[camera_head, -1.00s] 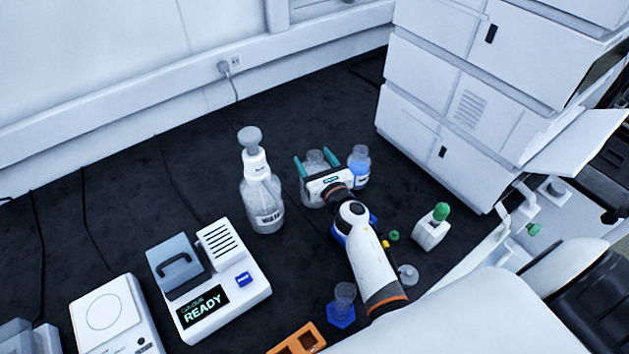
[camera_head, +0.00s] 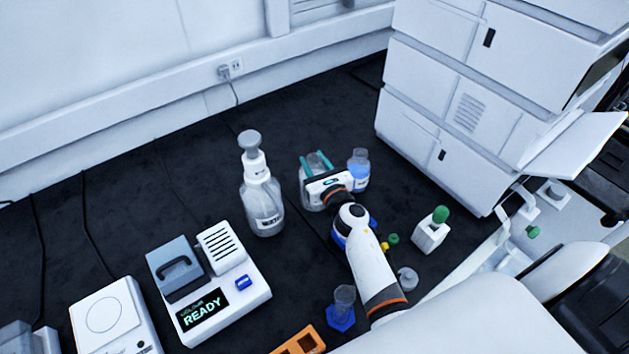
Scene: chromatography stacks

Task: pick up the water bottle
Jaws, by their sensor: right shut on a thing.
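My right gripper (camera_head: 316,162) is shut around a clear bottle (camera_head: 312,194) at the middle of the black bench. Its teal fingers sit on either side of the bottle's upper part, and the white gripper body hides much of the bottle. The bottle looks upright and appears to rest on the bench. My left gripper is not in view.
A small bottle of blue liquid (camera_head: 358,170) stands close right of my gripper. A green-capped white holder (camera_head: 431,230), a blue-based glass piece (camera_head: 342,308) and an orange rack (camera_head: 298,342) lie nearer. A READY device (camera_head: 235,285) is left, the white instrument stack (camera_head: 455,95) right.

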